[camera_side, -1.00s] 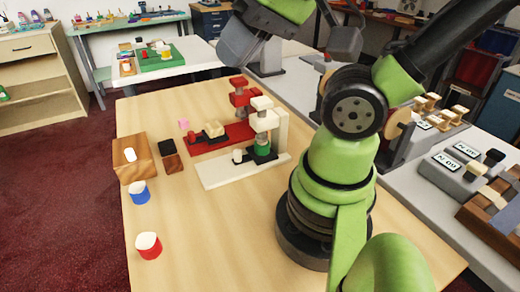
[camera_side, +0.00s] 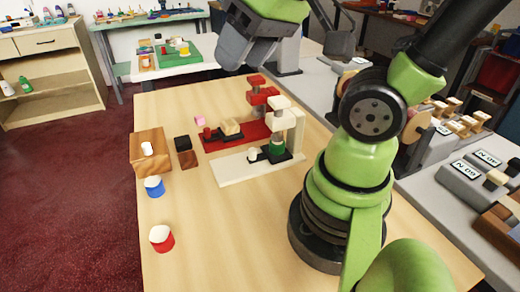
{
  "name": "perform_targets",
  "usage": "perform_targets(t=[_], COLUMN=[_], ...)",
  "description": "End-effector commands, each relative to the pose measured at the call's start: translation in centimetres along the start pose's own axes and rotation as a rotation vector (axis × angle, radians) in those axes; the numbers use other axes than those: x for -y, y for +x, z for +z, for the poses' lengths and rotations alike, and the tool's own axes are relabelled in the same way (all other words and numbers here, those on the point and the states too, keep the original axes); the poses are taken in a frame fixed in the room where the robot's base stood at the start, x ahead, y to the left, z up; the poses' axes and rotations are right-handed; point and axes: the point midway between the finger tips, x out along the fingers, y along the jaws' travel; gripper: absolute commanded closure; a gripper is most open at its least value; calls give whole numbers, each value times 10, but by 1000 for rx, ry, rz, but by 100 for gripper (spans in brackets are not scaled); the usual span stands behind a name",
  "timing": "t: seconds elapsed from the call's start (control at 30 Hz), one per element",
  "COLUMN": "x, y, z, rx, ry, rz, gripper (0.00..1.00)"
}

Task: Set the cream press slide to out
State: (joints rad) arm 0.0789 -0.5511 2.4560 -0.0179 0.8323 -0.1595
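The cream press (camera_side: 293,128) stands on the table on a long cream base, beside the red press. Its dark slide (camera_side: 264,157) lies on the base with a small cream knob (camera_side: 252,155) at its left end. A green piece (camera_side: 277,147) sits on the slide, under the cream press head. My gripper (camera_side: 240,58) is high above the far edge of the table, well apart from the press. I cannot tell how far apart its fingers are.
The front table is clear.

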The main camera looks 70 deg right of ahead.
Motion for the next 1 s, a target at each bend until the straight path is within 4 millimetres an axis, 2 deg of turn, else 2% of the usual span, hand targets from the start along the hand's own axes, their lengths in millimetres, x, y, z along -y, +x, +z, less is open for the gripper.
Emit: perform_targets(t=[0.1,0.23,0.4,0.53,0.7,0.87,1.0], x=[-25,-57,-104,-132,-149,-154,-158], y=[32,68,116,144,162,171,188], z=[-16,-26,-20,-7,5,11,21], rx=[105,225,391,486,544,556,559], ry=[-116,-258,-436,-541,-615,-631,-630], rz=[86,138,138,102,65,55,53], gripper=[53,53,53,53,53,53,53])
